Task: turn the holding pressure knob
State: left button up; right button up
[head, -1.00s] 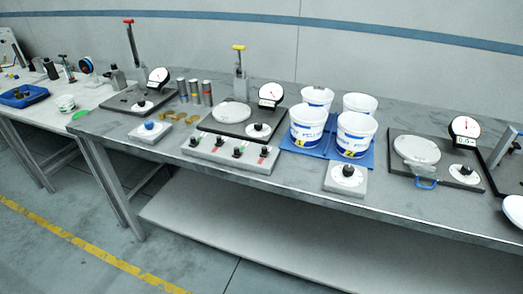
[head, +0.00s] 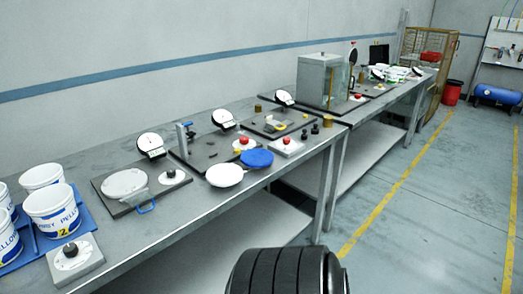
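I cannot tell which knob is the holding pressure knob, as no label for it is readable. A black knob (head: 70,249) sits on a white dial on a grey box at the lower left. Another black knob (head: 171,174) is on the plate with a round white disc and a gauge (head: 151,145). A red knob (head: 243,141) is on the dark plate with a second gauge (head: 224,119). Another red knob (head: 286,141) is on a small pale box to its right. Neither gripper shows.
White buckets (head: 53,212) stand on a blue mat at the left. A white round lid (head: 225,175) and a blue one (head: 257,158) are at the front edge. A grey cabinet (head: 317,80) stands on the farther table. Open floor with yellow lines lies at right.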

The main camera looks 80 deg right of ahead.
aim_at(286, 141)
jog(key=z, duration=2.7)
